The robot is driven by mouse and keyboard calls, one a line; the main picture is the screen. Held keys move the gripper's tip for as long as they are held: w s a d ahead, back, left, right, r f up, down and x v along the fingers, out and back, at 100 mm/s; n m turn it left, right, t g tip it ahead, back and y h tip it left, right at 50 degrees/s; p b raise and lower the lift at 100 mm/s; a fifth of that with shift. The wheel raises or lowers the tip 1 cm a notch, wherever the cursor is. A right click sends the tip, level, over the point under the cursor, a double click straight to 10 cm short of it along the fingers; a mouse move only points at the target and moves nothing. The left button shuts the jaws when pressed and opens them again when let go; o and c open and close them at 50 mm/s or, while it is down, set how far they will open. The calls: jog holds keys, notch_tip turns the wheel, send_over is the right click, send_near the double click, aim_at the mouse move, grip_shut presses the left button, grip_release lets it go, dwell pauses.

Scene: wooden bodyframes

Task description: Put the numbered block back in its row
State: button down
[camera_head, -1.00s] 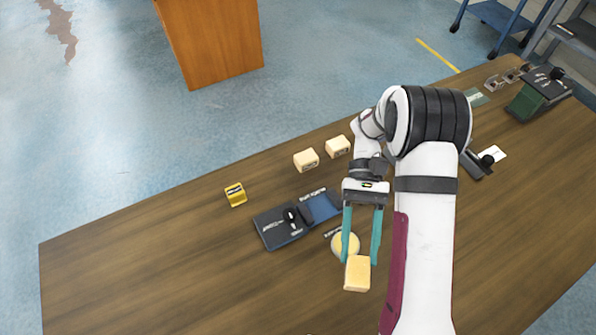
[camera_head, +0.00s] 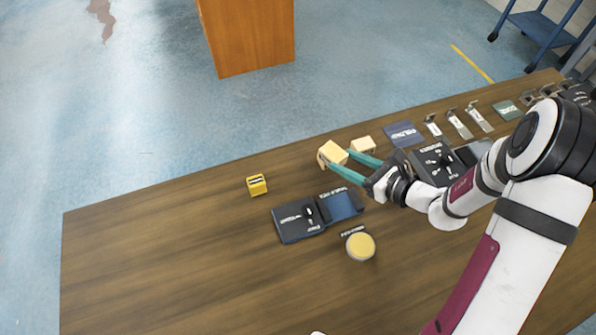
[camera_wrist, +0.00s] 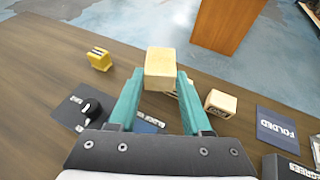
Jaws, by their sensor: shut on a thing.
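My gripper (camera_head: 338,162) is shut on a pale wooden block (camera_head: 333,151). In the wrist view the held block (camera_wrist: 160,66) sits between the teal fingertips (camera_wrist: 160,80), and I see no number on it. Another pale block (camera_head: 363,145) stands on the table to its right; in the wrist view it has a dark mark (camera_wrist: 220,103), too small to read. A further pale block (camera_wrist: 188,88) is mostly hidden behind the held block and right finger. The held block overlaps it in the head view; the gap between them cannot be told.
A yellow block with dark marks (camera_head: 257,185) stands to the left. Dark and blue pads (camera_head: 298,220) and a round yellow-topped thing (camera_head: 360,246) lie nearer. A blue mat marked FOLDED (camera_head: 404,135) and metal pieces (camera_head: 460,124) lie right. Table between the yellow and pale blocks is clear.

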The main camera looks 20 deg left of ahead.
send_over(305, 182)
jog(key=f, duration=0.5)
jog(key=shift+d+f, duration=0.2)
jog(key=shift+a+f, duration=0.15)
jog(key=shift+f, duration=0.95)
jog(key=shift+a+f, duration=0.1)
jog(key=shift+f, duration=1)
jog(key=shift+c, duration=1.7)
grip_release()
